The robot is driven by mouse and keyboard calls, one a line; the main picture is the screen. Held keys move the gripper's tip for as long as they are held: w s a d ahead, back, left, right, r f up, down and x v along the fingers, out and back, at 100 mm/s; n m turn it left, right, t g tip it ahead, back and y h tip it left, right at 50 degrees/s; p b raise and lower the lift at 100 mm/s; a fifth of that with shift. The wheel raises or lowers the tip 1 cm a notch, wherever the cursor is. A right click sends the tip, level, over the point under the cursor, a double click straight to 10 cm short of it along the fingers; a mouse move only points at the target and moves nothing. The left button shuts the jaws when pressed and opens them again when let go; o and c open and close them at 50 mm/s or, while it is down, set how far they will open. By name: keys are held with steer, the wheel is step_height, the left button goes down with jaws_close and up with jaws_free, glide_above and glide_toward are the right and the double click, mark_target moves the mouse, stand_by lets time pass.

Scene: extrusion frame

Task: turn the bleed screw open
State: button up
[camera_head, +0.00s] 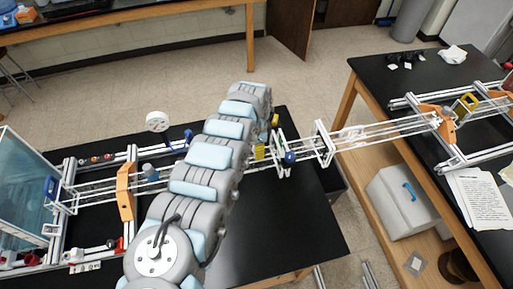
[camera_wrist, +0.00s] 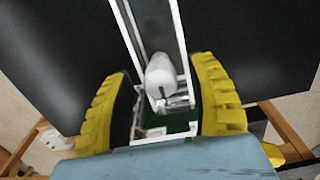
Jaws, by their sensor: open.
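My gripper (camera_wrist: 163,72) has two yellow ribbed fingers spread wide apart. In the wrist view a white rounded cylinder (camera_wrist: 160,78) stands on the metal frame (camera_wrist: 139,38) between the fingers, with gaps on both sides. Small shiny metal parts (camera_wrist: 178,101) lie just below it. I cannot tell for sure which of these is the bleed screw. In the head view my arm hides much of the frame, and only yellow parts of my gripper (camera_head: 267,137) show beside the arm. A blue round knob (camera_head: 289,157) is on the frame just right of them.
The long rail frame (camera_head: 378,128) spans the gap between the black middle table (camera_head: 310,225) and the right table (camera_head: 385,75). An orange bracket (camera_head: 125,197), a white disc (camera_head: 157,121) and a glass tank (camera_head: 28,205) are at the left. Papers (camera_head: 478,198) lie at the right.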

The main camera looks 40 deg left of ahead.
steer(key=shift+f, duration=0.15)
jaws_close()
steer(key=shift+n+p, duration=0.3)
steer(key=shift+p, duration=0.05)
steer(key=shift+r+n+p, duration=0.2)
steer(key=shift+n+p, duration=0.5)
steer(key=shift+n, duration=0.3)
steer(key=n+p, duration=0.1)
steer(key=n, duration=0.2)
steer(key=shift+n, duration=0.3)
steer(key=shift+f+n, duration=0.2)
steer(key=shift+n, duration=0.7)
steer(key=shift+n+b, duration=0.85)
steer(key=shift+n, duration=1.35)
